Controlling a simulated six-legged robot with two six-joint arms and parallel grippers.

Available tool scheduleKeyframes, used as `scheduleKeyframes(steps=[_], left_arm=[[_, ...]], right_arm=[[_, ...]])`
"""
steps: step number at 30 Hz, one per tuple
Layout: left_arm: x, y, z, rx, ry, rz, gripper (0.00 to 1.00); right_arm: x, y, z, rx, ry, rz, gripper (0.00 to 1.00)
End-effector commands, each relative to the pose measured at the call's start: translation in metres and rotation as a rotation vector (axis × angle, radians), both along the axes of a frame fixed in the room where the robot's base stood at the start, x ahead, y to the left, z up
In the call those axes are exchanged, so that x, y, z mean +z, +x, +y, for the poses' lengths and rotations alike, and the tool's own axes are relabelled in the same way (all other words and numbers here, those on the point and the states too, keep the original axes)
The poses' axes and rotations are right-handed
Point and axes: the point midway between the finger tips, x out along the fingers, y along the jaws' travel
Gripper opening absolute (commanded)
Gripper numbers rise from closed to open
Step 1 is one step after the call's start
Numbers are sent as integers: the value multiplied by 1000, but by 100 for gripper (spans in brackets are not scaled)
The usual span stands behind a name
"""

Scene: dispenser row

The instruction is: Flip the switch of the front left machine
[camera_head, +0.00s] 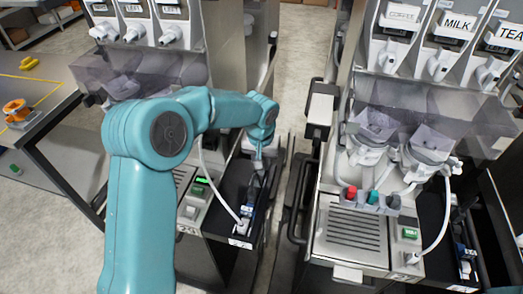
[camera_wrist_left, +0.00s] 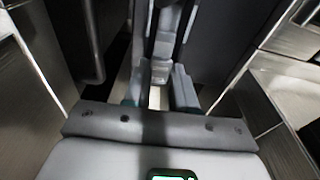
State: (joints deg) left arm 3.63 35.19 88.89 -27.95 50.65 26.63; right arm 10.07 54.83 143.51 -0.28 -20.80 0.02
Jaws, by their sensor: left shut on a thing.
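The left machine (camera_head: 190,215) has a steel body, a small green-lit display (camera_head: 202,180) and a white hose running to its lower right corner. Beside the display is a dark side bay (camera_head: 258,190). My left gripper (camera_head: 258,166) points down over this bay, small and partly hidden by my own arm. In the left wrist view my left gripper (camera_wrist_left: 160,92) is shut on a small light grey piece (camera_wrist_left: 160,70) between its fingers. I cannot tell whether this piece is the switch. My right gripper is not in view.
A similar machine (camera_head: 350,235) stands to the right, with a milk label, white hoppers and red and teal knobs. A narrow floor gap with dark handles separates the two. A dark table (camera_head: 40,115) with orange and yellow items is at the left.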

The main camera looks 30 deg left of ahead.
Motion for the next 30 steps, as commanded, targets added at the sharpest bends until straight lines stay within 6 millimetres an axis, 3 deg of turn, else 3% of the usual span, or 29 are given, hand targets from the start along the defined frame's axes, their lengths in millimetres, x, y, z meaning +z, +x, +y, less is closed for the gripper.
scheduleKeyframes(steps=[1, 3, 14, 15, 17, 26, 30], left_arm=[[7, 2, 1, 3, -6, 21, 0], [6, 2, 1, 2, -12, 43, 0], [3, 3, 1, 1, -17, 56, 0], [3, 3, 1, 1, -17, 56, 35], [3, 3, 1, 1, -17, 56, 51], [3, 3, 1, 0, -17, 57, 51], [16, 3, 1, 1, -16, 54, 51]], right_arm=[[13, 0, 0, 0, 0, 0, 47], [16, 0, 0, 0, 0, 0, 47], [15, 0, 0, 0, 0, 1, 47], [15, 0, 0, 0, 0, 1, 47], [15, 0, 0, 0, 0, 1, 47], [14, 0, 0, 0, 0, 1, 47], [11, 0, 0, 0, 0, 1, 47]])
